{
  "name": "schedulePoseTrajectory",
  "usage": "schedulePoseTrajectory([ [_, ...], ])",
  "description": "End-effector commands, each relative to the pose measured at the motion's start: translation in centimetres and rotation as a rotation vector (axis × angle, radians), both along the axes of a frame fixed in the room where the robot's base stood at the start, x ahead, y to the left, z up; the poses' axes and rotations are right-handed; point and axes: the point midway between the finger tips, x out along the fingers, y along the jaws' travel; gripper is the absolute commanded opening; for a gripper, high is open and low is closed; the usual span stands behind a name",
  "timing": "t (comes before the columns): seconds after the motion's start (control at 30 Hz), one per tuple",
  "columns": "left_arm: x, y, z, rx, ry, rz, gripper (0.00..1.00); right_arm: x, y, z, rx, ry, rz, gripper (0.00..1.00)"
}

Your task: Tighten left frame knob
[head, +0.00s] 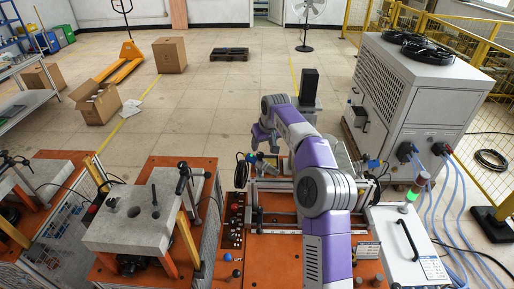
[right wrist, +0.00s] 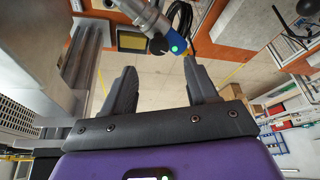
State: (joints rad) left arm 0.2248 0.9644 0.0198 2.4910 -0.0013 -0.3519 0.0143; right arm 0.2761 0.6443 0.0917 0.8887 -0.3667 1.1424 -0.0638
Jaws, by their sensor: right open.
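I cannot make out the left frame knob for certain. The heater frame (head: 275,185) has light metal bars above an orange bench, partly hidden by my right arm. At its left end is a small silver and blue fitting (head: 251,158). My right gripper (head: 263,147) is just above that end. In the right wrist view, my right gripper (right wrist: 162,85) is open and empty, its two dark fingers wide apart. A silver cylinder (right wrist: 144,14) with a blue end and green light lies beyond the fingertips, with a dark part beside it. My left gripper is not in view.
A control panel with small knobs (head: 234,225) is left of the frame. A grey block on an orange stand (head: 135,215) stands farther left. A white chiller (head: 420,100) with hoses is at the right. Open floor (head: 225,90) lies behind.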

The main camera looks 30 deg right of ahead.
Motion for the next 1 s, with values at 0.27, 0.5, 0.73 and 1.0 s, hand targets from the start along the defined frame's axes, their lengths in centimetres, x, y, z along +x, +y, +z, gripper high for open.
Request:
schedulePoseTrajectory([
  [0.27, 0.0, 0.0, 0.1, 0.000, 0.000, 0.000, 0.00, 1.6, -0.2, -4.4, -0.002, 0.006, 0.002, 0.58],
  [0.5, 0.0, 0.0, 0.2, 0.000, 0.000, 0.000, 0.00, 2.2, -0.3, -5.8, -0.004, 0.006, 0.003, 0.58],
  [0.73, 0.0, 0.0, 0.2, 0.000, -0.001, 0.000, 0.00, 2.3, -0.3, -5.9, -0.005, 0.005, 0.003, 0.58],
  [1.0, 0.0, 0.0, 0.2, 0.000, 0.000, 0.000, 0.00, 2.3, -0.3, -5.9, -0.005, 0.006, 0.004, 0.17],
])
